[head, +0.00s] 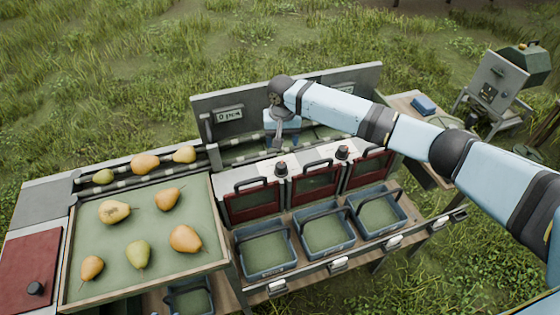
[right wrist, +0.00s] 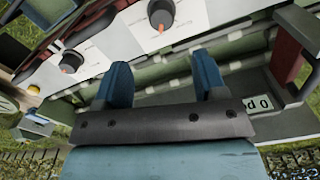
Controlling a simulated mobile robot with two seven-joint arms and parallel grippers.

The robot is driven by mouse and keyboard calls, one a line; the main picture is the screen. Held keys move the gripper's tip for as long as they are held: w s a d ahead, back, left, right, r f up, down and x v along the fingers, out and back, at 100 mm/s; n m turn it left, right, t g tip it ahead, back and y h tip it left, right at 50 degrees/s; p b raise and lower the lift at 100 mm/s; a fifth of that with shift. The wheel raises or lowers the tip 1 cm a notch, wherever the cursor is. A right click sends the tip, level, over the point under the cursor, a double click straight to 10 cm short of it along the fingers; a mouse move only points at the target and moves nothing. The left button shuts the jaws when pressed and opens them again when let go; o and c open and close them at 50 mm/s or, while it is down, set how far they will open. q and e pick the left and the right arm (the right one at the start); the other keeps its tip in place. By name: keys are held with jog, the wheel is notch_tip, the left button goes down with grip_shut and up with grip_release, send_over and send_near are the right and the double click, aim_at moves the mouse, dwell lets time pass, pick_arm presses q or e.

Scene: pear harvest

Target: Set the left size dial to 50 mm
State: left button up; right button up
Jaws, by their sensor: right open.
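The left size dial (head: 281,168) is a dark round knob on the white panel of the sorting bench, above the red gates. In the right wrist view, where the scene appears turned around, this dial (right wrist: 161,13) is at the top with an orange pointer mark. The right dial (head: 343,152) also shows in the right wrist view (right wrist: 71,62). My right gripper (head: 282,143) is above and behind the left dial, over the roller channel. Its two blue fingers (right wrist: 160,72) are apart and empty, not touching the dial. The dial's scale is unreadable. My left gripper is out of view.
A back board (head: 243,98) with a counter rises behind the rollers. Pears lie in the green tray (head: 140,225) at left.

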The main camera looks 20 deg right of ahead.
aim_at(281, 164)
notch_tip(281, 164, down, 11)
jog(key=shift+w+a+f+p, duration=0.1)
jog(key=shift+p, duration=0.4)
jog(key=c, duration=0.9)
